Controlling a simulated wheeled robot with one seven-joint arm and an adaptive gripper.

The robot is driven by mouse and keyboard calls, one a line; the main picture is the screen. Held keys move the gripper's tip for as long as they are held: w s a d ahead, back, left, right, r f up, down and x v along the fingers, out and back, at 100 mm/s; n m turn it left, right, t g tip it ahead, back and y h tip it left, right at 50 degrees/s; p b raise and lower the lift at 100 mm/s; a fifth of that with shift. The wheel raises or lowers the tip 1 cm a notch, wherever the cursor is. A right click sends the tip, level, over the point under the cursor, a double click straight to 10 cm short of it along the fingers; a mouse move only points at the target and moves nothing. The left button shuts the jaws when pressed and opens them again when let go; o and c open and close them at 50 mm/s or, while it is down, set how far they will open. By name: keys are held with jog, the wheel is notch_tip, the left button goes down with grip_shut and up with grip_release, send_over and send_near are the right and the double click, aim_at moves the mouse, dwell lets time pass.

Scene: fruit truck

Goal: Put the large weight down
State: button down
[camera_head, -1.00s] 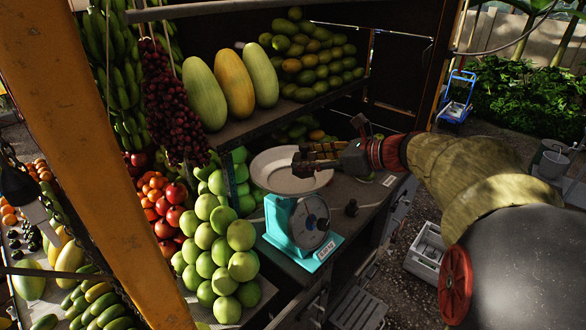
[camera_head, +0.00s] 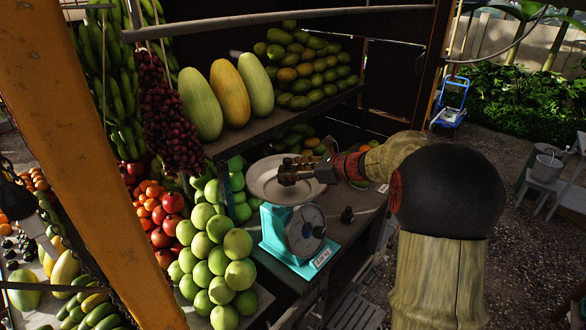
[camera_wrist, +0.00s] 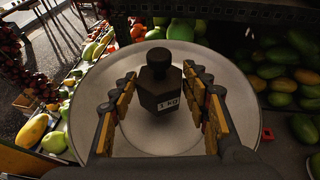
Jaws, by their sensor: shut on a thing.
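The large weight (camera_wrist: 162,92), a dark block with a knob on top and a "1 KG" label, is between the fingers of my gripper (camera_wrist: 159,74) in the wrist view. My gripper is shut on it. In the head view my gripper (camera_head: 290,171) is over the pale round pan (camera_head: 266,190) of the teal scale (camera_head: 276,232). The weight is hard to make out there. In the wrist view the pan fills the background behind the weight. I cannot tell whether the weight touches the pan.
Stacked green fruit (camera_head: 217,260) is close to the scale's left. A shelf (camera_head: 262,130) with melons and mangoes is behind and above the pan.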

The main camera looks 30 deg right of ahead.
jog(key=f, duration=0.2)
jog(key=shift+w+d+f, duration=0.15)
jog(key=shift+w+f, duration=0.25)
jog(key=shift+s+f, duration=0.1)
jog(key=shift+f, duration=0.25)
jog(key=shift+f, duration=0.15)
